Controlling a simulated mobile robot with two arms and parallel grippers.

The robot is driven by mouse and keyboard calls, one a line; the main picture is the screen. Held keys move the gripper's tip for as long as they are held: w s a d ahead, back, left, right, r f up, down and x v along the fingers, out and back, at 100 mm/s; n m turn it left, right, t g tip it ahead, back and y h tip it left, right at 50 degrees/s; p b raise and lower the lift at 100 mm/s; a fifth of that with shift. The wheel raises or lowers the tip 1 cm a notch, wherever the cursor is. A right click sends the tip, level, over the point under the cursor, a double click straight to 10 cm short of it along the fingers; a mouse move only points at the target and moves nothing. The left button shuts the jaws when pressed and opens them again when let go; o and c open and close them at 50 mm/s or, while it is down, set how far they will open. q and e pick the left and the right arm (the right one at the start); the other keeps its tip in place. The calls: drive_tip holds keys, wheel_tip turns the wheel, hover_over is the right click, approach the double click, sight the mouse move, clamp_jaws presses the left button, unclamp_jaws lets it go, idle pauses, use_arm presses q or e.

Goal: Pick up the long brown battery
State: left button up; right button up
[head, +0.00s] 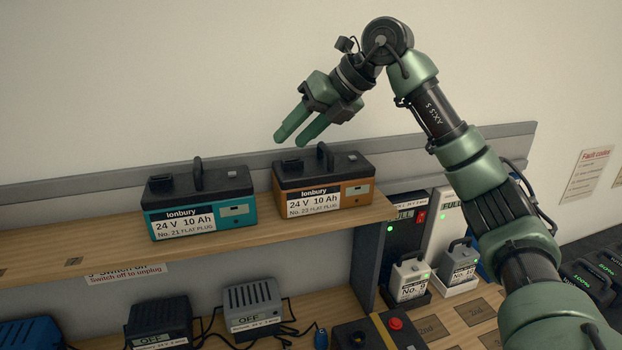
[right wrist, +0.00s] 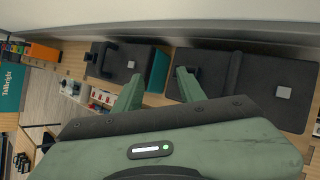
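The brown battery (head: 325,198) stands upright on the upper wooden shelf. It has a black top with a carry handle (head: 325,158) and a label reading "24 V 10 Ah No. 23 FLAT PLUG". My right gripper (head: 290,139) is open and empty, above the back left of this battery and apart from it, with fingers pointing down and left. In the right wrist view, a black battery top (right wrist: 258,88), apparently the brown battery's, lies right of the spread fingers (right wrist: 158,88); its brown sides are hidden there. My left gripper is not in view.
A similar teal battery (head: 198,203) stands close on the left, with a narrow gap between. A grey rail (head: 90,186) and wall run behind. Below are dark chargers (head: 160,322) and small batteries (head: 409,278).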

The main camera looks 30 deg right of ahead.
drive_tip(key=s+d+r+m+h, duration=0.2)
drive_tip(key=s+d+r+h, duration=0.1)
drive_tip(key=d, duration=0.6)
drive_tip(key=p, duration=0.3)
hover_over(330, 165)
drive_tip(key=shift+g, duration=0.4)
wheel_tip(330, 165, down, 6)
drive_tip(key=shift+f, duration=0.1)
drive_tip(key=shift+w+f, duration=0.3)
drive_tip(key=shift+f, duration=0.05)
clamp_jaws()
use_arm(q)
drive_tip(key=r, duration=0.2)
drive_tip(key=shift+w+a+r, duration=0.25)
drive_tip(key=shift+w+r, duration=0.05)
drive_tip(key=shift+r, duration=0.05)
